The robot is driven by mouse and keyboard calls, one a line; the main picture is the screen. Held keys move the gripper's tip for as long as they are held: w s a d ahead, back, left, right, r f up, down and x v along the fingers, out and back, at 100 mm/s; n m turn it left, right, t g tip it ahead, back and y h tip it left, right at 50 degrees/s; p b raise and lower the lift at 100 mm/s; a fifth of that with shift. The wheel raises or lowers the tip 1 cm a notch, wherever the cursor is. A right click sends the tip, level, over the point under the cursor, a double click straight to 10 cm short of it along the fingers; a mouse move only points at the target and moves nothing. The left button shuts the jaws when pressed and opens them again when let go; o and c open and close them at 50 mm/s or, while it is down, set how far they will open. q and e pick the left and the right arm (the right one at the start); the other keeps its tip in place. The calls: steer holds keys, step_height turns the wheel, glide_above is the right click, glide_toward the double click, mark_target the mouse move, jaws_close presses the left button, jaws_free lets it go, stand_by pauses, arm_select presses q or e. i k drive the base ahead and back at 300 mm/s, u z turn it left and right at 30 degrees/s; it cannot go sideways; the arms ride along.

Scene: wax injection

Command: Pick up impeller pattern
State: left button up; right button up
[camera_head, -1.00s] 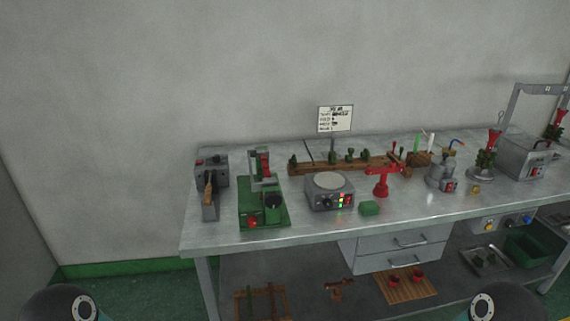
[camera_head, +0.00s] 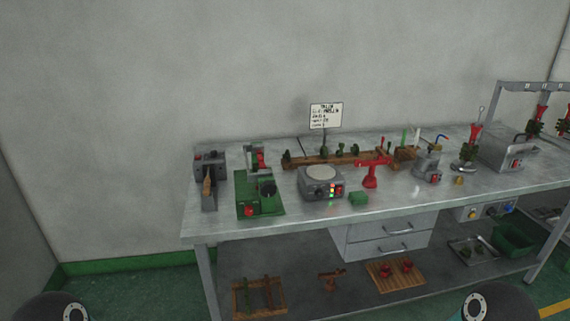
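Several small dark green patterns stand on a long wooden rack (camera_head: 300,161) at the back of the metal workbench (camera_head: 400,204). One of them (camera_head: 325,150) stands near the rack's middle. They are too small to tell which one is the impeller pattern. Neither of my grippers is in view; only rounded parts of my arms show at the bottom corners, well short of the bench.
Drawers (camera_head: 385,240) and a lower shelf with wooden trays (camera_head: 395,275) are below. Bare bench top lies at the front right.

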mark_target(287, 155)
steer(key=k, duration=1.05)
steer(key=z, duration=0.1)
steer(key=i, duration=1.85)
steer(key=u, duration=0.9)
steer(key=k, duration=0.9)
steer(key=u, duration=0.15)
steer(key=i, duration=0.95)
steer(key=z, duration=0.05)
